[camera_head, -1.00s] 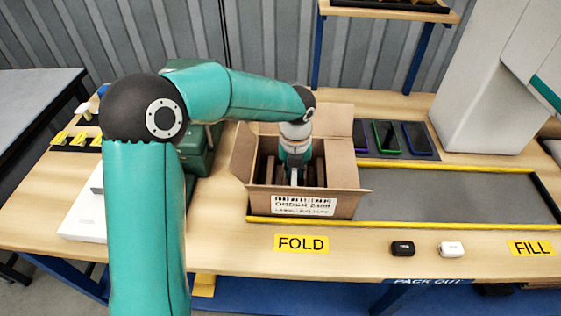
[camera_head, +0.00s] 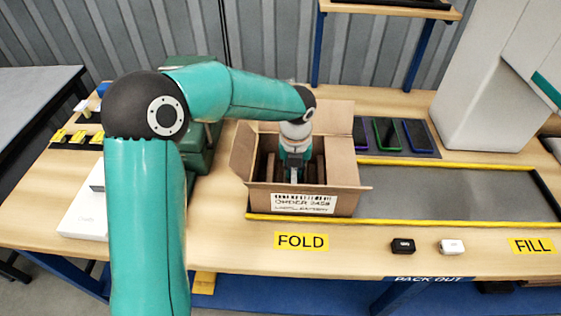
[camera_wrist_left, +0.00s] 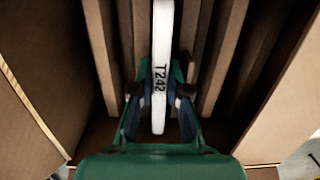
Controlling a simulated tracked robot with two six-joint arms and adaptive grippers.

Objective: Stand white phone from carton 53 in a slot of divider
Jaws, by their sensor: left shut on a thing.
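My left gripper (camera_head: 294,172) reaches down into an open cardboard carton (camera_head: 345,180) on the bench. In the left wrist view the gripper (camera_wrist_left: 159,100) is shut on a white phone (camera_wrist_left: 161,50), seen edge-on with "T242" on its edge. The phone stands upright between brown cardboard divider walls (camera_wrist_left: 228,45), which run on both sides of it. Its lower end is hidden, so I cannot tell whether it touches the bottom. My right gripper is not in view.
Several phones (camera_head: 387,134) lie on a dark mat behind the carton. A grey tray area with a yellow rim (camera_head: 450,164) lies to the right. Small black (camera_head: 403,247) and white (camera_head: 451,247) cases sit near the front edge. A green box (camera_head: 196,150) stands left of the carton.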

